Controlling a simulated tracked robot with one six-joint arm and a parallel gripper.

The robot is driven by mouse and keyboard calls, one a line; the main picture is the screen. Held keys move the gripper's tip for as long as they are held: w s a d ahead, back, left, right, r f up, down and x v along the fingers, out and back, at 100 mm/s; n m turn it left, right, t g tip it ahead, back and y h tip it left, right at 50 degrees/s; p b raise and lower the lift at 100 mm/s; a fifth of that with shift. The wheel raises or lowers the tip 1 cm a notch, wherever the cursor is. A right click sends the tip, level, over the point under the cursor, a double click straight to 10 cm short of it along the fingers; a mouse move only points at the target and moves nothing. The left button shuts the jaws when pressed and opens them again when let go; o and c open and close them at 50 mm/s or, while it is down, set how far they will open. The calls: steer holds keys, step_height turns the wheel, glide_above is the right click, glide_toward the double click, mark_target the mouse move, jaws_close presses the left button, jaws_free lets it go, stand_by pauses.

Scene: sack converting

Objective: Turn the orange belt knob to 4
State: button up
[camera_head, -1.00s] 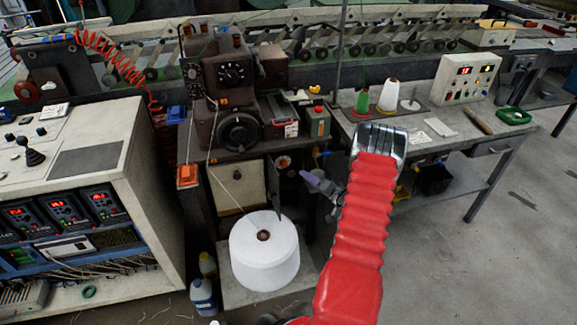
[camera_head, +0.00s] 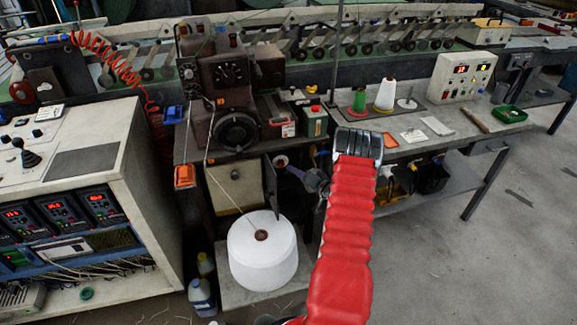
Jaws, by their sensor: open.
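On the front of the dark brown machine (camera_head: 228,100), below its handwheel, is a small round pale dial with a reddish-orange centre (camera_head: 281,160). It looks like the belt knob, but its numbers and pointer are too small to read. My gripper (camera_head: 292,170) is open and empty. It points left, with its tips just right of and below that dial; I cannot tell whether they touch it. My red-sleeved arm comes up from the bottom and hides part of the bench behind it.
A large white thread cone (camera_head: 262,252) stands on a low shelf left of my arm. An orange box (camera_head: 184,176) hangs at the machine's left. A bench (camera_head: 425,160) with small spools and a control box (camera_head: 462,75) is at right. Open floor lies right.

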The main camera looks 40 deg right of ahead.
mark_target(283, 165)
steer(key=shift+x, duration=3.9)
steer(key=shift+c, duration=0.5)
